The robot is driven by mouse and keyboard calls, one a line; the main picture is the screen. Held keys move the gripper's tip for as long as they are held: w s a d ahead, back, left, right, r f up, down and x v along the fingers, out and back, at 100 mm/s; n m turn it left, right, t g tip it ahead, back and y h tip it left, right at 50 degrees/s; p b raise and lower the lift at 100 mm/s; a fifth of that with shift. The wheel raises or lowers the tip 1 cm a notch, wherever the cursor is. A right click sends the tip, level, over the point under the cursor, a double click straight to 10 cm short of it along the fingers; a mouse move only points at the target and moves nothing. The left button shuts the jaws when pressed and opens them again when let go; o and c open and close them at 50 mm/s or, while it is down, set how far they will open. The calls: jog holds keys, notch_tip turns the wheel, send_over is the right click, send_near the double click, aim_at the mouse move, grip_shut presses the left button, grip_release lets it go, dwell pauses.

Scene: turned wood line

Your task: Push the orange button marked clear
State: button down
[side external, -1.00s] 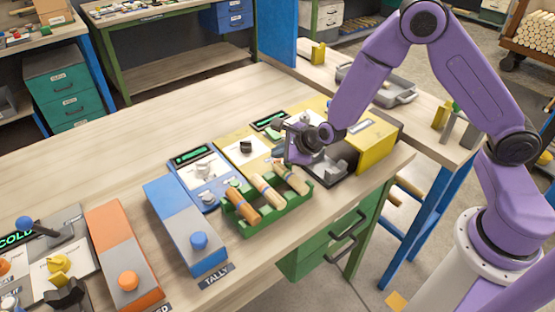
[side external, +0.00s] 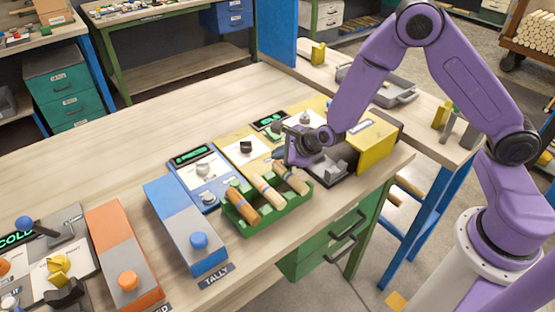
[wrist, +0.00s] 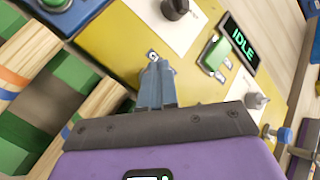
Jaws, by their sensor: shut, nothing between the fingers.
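One orange button (side external: 128,281) stands on the near end of an orange and grey box at the front left in the side view. Another orange knob or button (side external: 4,267) is partly cut off at the left edge. I cannot read a "clear" marking on either. My gripper (side external: 291,162) is far to the right of both, low over a yellow panel (wrist: 110,42). In the wrist view my gripper (wrist: 155,78) is shut and empty, its tips close to a small metal switch (wrist: 152,55). I cannot tell whether they touch. No orange button shows there.
A green tray (side external: 240,226) of turned wood pieces lies just left of my gripper. A blue and grey box (side external: 180,220) labelled TALLY stands farther left. An IDLE display (wrist: 240,40) and green switch (wrist: 215,52) are on the yellow panel. The back left tabletop is clear.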

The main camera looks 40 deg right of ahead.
jog(key=shift+r, duration=0.8)
jog(key=shift+r, duration=2.5)
